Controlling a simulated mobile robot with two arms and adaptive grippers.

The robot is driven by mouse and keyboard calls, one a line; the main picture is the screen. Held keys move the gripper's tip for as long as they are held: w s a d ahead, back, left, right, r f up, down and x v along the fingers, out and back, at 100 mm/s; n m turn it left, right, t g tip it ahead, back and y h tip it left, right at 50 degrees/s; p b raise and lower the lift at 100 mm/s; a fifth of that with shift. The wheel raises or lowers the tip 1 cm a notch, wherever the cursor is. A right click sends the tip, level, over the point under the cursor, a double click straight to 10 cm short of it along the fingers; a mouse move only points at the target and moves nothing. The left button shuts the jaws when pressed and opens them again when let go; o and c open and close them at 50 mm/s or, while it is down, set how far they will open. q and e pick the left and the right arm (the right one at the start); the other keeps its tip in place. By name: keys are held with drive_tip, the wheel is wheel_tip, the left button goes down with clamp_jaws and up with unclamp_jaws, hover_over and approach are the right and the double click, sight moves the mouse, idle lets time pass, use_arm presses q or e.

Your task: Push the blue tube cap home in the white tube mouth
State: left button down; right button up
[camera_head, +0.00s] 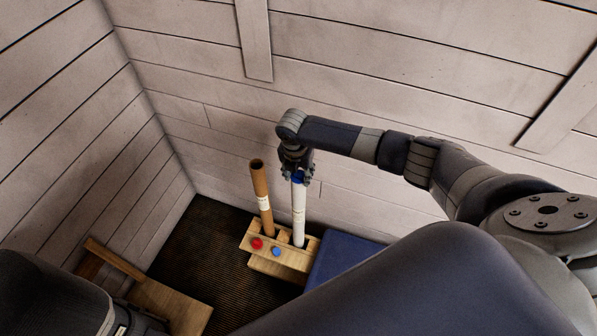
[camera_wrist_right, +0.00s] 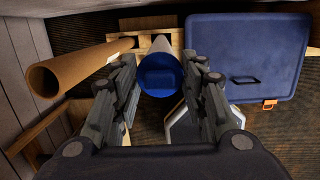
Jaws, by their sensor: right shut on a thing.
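The white tube (camera_head: 299,215) stands nearly upright in a wooden rack (camera_head: 262,247). The blue tube cap (camera_head: 298,178) is at its top end, in line with the tube mouth. In the right wrist view the round blue cap (camera_wrist_right: 160,75) lies between the fingers, with a little of the white tube (camera_wrist_right: 161,45) behind it. My right gripper (camera_head: 297,172) is above the tube and shut on the blue cap. The seam between cap and mouth is hidden, so I cannot tell how deep the cap sits. My left gripper is out of view.
An open brown tube (camera_head: 261,195) leans in the rack, left of the white tube. The rack front has a red and a blue disc. A blue case (camera_wrist_right: 248,55) lies right of the rack. Plank walls are close behind. A wooden piece (camera_head: 170,300) stands at the lower left.

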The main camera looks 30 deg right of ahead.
sight(296, 182)
drive_tip(key=o, duration=0.8)
drive_tip(key=shift+o, duration=0.2)
wheel_tip(296, 182, up, 12)
drive_tip(key=s+a, duration=0.1)
drive_tip(key=shift+a, duration=0.2)
drive_tip(key=shift+s+f, duration=0.15)
